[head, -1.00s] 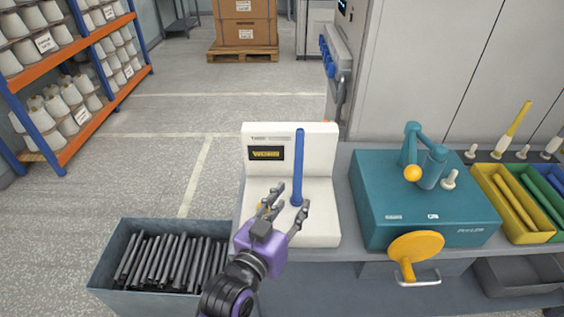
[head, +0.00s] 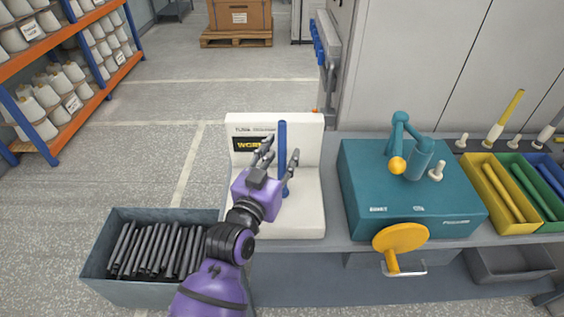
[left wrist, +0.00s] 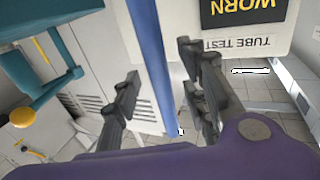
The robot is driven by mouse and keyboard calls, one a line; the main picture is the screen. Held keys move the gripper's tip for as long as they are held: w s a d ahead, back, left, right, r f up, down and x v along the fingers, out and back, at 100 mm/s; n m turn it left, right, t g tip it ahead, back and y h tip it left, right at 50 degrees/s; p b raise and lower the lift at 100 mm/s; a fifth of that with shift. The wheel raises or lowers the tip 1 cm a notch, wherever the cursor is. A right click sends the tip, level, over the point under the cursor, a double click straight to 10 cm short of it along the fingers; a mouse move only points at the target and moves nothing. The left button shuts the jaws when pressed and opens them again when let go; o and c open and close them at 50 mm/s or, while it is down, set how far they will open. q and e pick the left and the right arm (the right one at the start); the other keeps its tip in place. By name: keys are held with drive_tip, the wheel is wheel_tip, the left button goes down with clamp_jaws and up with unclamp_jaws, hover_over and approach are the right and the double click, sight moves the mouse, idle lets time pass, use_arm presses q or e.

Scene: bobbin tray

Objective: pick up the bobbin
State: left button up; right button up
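The bobbin, a slim blue tube (head: 282,133), stands upright on a white tube tester (head: 305,215) whose dark display (head: 248,144) reads WORN. My left gripper (head: 281,152) is at the upper part of the tube, its fingers open on either side of it. In the left wrist view the blue tube (left wrist: 150,60) passes between the spread dark fingers (left wrist: 158,65), with a visible gap on both sides. My right gripper is not in view.
A grey bin of dark tubes (head: 112,283) stands at front left. A teal machine (head: 365,190) with a yellow handwheel (head: 400,237) stands right of the tester. Yellow (head: 480,195), green and blue trays are farther right. Open floor lies behind left.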

use_arm(q)
drive_tip(key=shift+w+d, duration=0.15)
drive_tip(key=shift+w, duration=0.4)
clamp_jaws()
